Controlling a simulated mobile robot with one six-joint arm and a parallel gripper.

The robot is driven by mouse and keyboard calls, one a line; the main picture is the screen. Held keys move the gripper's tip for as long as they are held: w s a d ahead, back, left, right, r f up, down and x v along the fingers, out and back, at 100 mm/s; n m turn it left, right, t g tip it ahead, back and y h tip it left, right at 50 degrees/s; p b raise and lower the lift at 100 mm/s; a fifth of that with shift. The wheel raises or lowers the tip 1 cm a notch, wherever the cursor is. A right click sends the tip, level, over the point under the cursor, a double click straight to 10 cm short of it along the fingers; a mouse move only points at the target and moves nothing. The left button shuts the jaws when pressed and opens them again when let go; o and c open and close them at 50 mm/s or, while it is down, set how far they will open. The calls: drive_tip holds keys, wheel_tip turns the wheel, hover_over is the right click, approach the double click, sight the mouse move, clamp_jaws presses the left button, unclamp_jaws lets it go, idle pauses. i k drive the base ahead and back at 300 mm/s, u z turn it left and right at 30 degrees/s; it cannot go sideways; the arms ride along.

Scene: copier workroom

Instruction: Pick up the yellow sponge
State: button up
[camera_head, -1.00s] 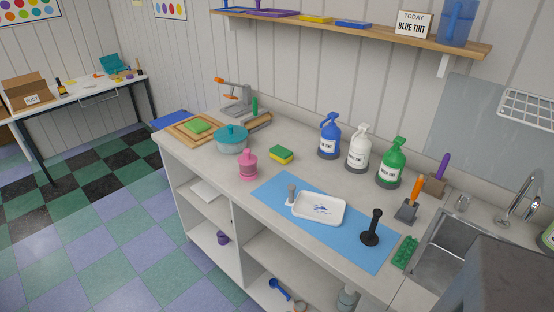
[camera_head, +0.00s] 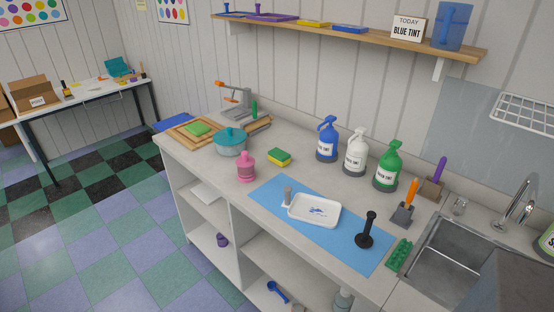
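The yellow sponge (camera_head: 279,158) has a green top layer and lies flat on the grey counter (camera_head: 290,176), near the middle of the picture. It stands clear between the pink bottle (camera_head: 246,167) on its left and the blue pump bottle (camera_head: 327,142) on its right. Nothing covers it. My gripper is not in view.
A teal pot (camera_head: 230,143) stands left of the sponge. A blue mat (camera_head: 265,192) with a white tray (camera_head: 314,222) and a black-handled tool (camera_head: 367,231) lies in front. White (camera_head: 355,155) and green (camera_head: 387,167) pump bottles stand right, before the sink (camera_head: 438,268).

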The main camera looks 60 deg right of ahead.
sight(278, 157)
drive_tip(key=z, duration=0.05)
drive_tip(key=i, duration=0.9)
